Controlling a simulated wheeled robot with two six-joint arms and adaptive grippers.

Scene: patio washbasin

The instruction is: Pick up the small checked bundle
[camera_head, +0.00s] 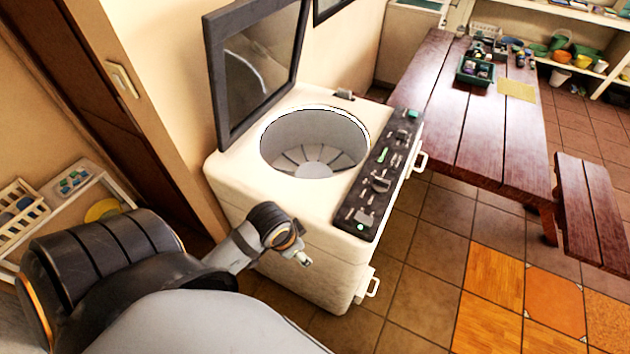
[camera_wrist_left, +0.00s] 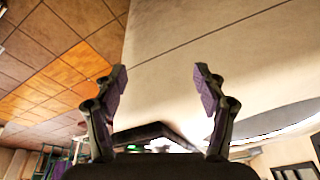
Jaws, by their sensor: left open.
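I cannot make out a small checked bundle in either view. My left gripper (camera_wrist_left: 160,76) is open, with nothing between its two purple-padded fingers in the left wrist view. In the head view my left arm reaches in from the left, and its wrist end is over the near left part of the white washing machine (camera_head: 265,260). The pale surface beyond the fingers in the wrist view looks like this machine. My right gripper is not in view.
The machine's lid (camera_head: 255,65) stands open above the round drum (camera_head: 315,140), whose visible inside looks empty. A wooden table (camera_head: 470,130) with a green tray (camera_head: 476,70) stands behind right, beside a bench (camera_head: 590,205). A low white shelf (camera_head: 75,205) is at left. Tiled floor is clear at lower right.

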